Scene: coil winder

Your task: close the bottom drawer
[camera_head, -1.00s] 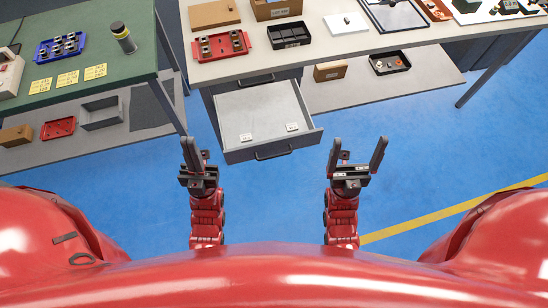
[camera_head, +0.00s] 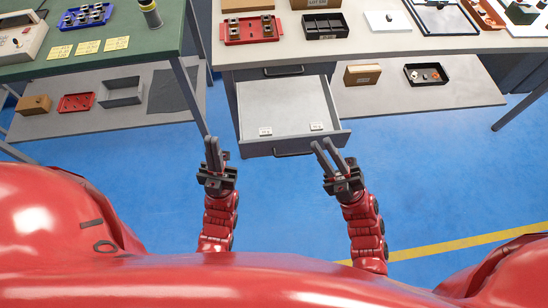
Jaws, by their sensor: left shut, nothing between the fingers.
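The open drawer (camera_head: 242,112) is pulled far out from the grey cabinet under the white bench. It is a grey tray with a dark front (camera_head: 335,139) and a dark bar handle (camera_head: 292,153). Two small white labelled pieces (camera_head: 265,132) (camera_head: 316,127) lie inside near the front. A shut drawer front with a handle (camera_head: 283,71) is above it. My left gripper (camera_head: 212,140) is shut and empty, just left of the drawer's front left corner. My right gripper (camera_head: 321,143) is in front of the drawer's right half, its fingers close together; full closure is unclear, as is contact.
The white bench (camera_head: 372,46) carries a red tray (camera_head: 252,41) and a black tray (camera_head: 325,33). A green table (camera_head: 132,57) stands at the left, its leg close to my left gripper. A lower shelf (camera_head: 430,100) lies right of the drawer. Blue floor is clear ahead.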

